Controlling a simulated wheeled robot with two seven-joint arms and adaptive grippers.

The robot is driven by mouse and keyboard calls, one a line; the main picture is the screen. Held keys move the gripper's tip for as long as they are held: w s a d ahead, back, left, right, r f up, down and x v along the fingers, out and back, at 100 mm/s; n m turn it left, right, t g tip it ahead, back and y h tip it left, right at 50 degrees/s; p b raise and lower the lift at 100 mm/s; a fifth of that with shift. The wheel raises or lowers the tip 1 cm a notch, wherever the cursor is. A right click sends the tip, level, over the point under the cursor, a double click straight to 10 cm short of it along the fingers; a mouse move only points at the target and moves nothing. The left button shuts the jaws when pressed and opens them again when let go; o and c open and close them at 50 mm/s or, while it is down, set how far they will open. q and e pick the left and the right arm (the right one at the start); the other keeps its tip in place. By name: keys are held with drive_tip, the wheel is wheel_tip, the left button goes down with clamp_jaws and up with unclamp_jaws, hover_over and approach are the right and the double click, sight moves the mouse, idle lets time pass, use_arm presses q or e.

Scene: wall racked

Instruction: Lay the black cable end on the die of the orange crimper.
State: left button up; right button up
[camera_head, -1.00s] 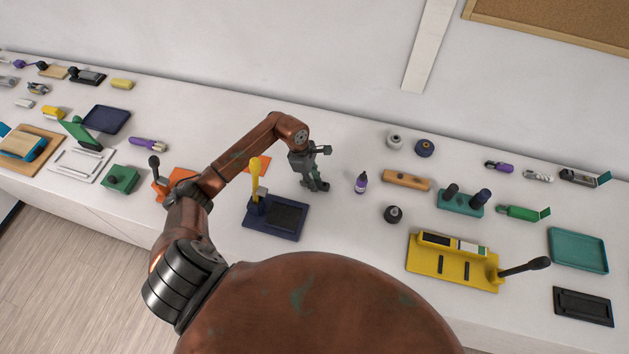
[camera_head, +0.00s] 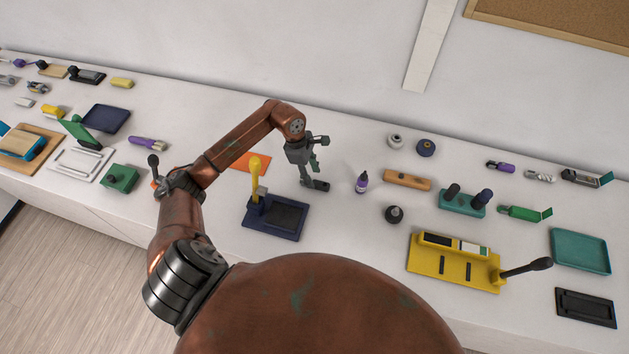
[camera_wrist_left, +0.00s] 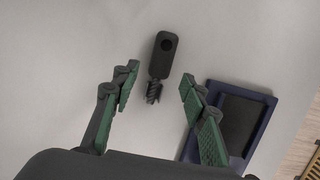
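A black piece with a round mark and a ridged tip, apparently the black cable end (camera_wrist_left: 165,50), lies on the pale bench in the left wrist view. In the head view it seems to be the dark piece (camera_head: 318,185) below my left gripper (camera_head: 308,170). In the left wrist view the green-padded fingers of my left gripper (camera_wrist_left: 158,100) are spread, with empty space between them; the piece lies beyond the tips. The orange crimper is mostly hidden behind my left arm; a dark lever (camera_head: 154,162) and an orange flat part (camera_head: 250,161) show. Its die cannot be made out. My right gripper is not in view.
A blue press (camera_head: 274,219) with a yellow lever stands just left of and nearer than the gripper; its base also shows in the left wrist view (camera_wrist_left: 262,144). A yellow fixture (camera_head: 450,265) is further right.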

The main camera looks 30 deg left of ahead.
use_arm(q)
drive_tip(key=b+v, duration=0.1)
drive_tip(key=v, duration=0.7)
